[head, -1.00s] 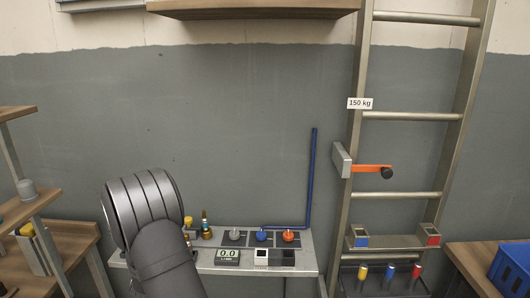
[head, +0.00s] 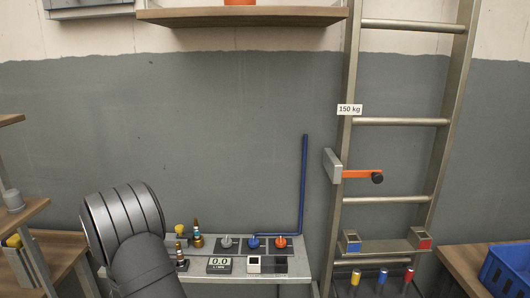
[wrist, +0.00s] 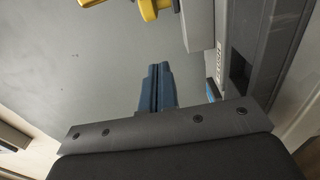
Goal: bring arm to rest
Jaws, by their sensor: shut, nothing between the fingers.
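My gripper (wrist: 157,88) shows in the wrist view as two blue-grey fingers lying together beyond the dark gripper body. They are shut with nothing between them. They point away over a plain grey surface and seem to touch nothing. In the head view my arm rises at the lower left, in front of the bench's left end, and the gripper itself is out of sight.
A bench (head: 205,278) carries valve knobs, a flow display (head: 219,265) and brass fittings (head: 197,235). A ladder (head: 400,122) with an orange lever (head: 355,174) stands right. A blue crate (head: 508,270) sits far right. In the wrist view, a yellow part (wrist: 148,8) is near the top.

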